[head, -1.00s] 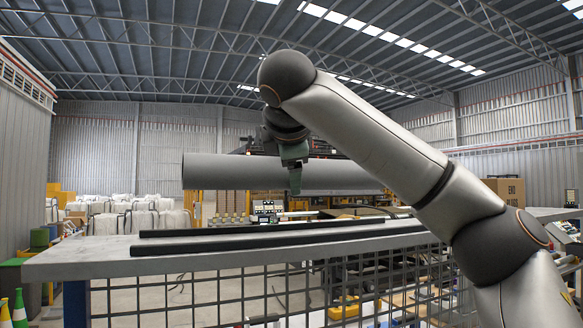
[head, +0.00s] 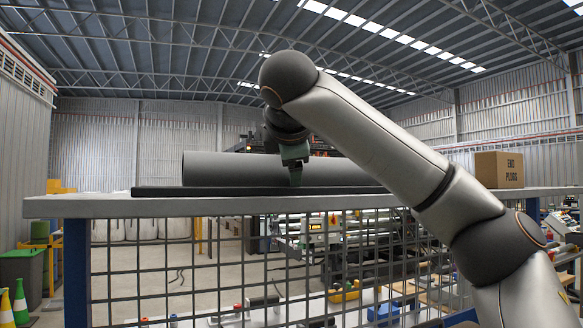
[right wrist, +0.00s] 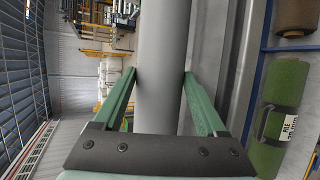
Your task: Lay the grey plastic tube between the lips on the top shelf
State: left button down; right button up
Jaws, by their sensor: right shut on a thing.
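The grey plastic tube (head: 225,168) lies level, side to side, at the top shelf (head: 90,207) in the head view. Its lower edge is hidden behind the dark front lip (head: 160,191); the rear lip is hidden, so I cannot tell whether the tube touches the shelf. My right gripper (head: 295,178) is shut on the tube from above, near its middle. In the right wrist view the green fingers of the gripper (right wrist: 160,75) straddle the tube (right wrist: 165,45). The tube's right end is hidden behind my right arm. My left gripper is not in view.
An END PLUGS box (head: 499,170) stands at the right, near shelf height. Wire mesh (head: 200,260) hangs below the shelf's front edge.

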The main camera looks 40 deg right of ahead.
jog(key=shift+w+f, duration=0.1)
jog(key=shift+f, duration=0.4)
jog(key=o, duration=1.5)
jog(key=shift+f, duration=0.1)
jog(key=shift+c, duration=0.2)
jog(key=shift+o, duration=0.5)
jog(key=shift+a, duration=0.1)
jog(key=shift+s+a, duration=0.2)
jog(key=r+b+v, duration=0.1)
jog(key=v, duration=1.1)
jog(key=shift+s+d+r, duration=0.1)
jog(key=shift+d+r, duration=0.05)
